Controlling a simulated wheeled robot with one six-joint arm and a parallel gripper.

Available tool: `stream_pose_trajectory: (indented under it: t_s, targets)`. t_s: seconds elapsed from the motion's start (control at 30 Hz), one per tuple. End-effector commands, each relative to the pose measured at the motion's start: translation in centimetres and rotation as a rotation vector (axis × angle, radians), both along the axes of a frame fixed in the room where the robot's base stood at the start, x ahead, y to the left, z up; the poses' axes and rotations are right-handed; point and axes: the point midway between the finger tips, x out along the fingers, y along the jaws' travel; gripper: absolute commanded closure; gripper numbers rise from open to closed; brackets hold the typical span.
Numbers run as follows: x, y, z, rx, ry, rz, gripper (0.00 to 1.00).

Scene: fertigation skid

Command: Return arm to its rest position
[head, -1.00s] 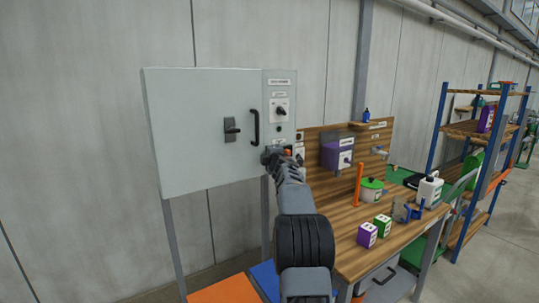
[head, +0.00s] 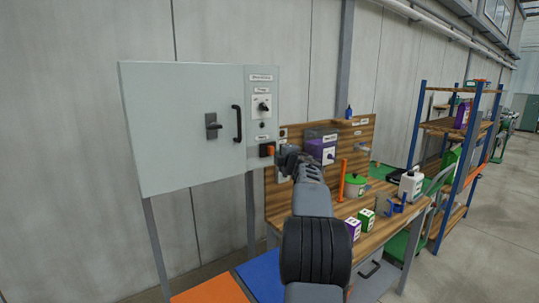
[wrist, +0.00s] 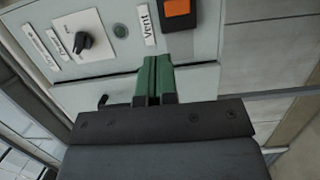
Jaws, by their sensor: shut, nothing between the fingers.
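My gripper (head: 287,156) is in front of the right edge of the grey cabinet (head: 180,120) in the head view. Its green fingers (wrist: 153,82) are together and empty in the wrist view. An orange rocker switch (head: 270,150) in a black frame is just left of the gripper in the head view. In the wrist view the orange switch (wrist: 177,8) lies beyond the fingertips, beside a "Vent" label (wrist: 146,25). The fingers appear apart from it. My arm reaches up from the bottom of the head view.
The cabinet has a black knob (head: 264,106) and a long black handle (head: 237,124). Blue-post shelving (head: 415,125) stands further right.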

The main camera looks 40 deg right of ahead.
Motion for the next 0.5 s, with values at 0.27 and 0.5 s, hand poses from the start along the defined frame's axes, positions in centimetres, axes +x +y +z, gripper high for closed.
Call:
stream_pose_trajectory:
  t_s: [0.27,0.5]
  targets:
    - [-1.0,-0.8,-0.1,0.0,0.002,0.0,1.0]
    - [-1.4,-1.6,-0.3,0.03,0.001,-0.045,1.0]
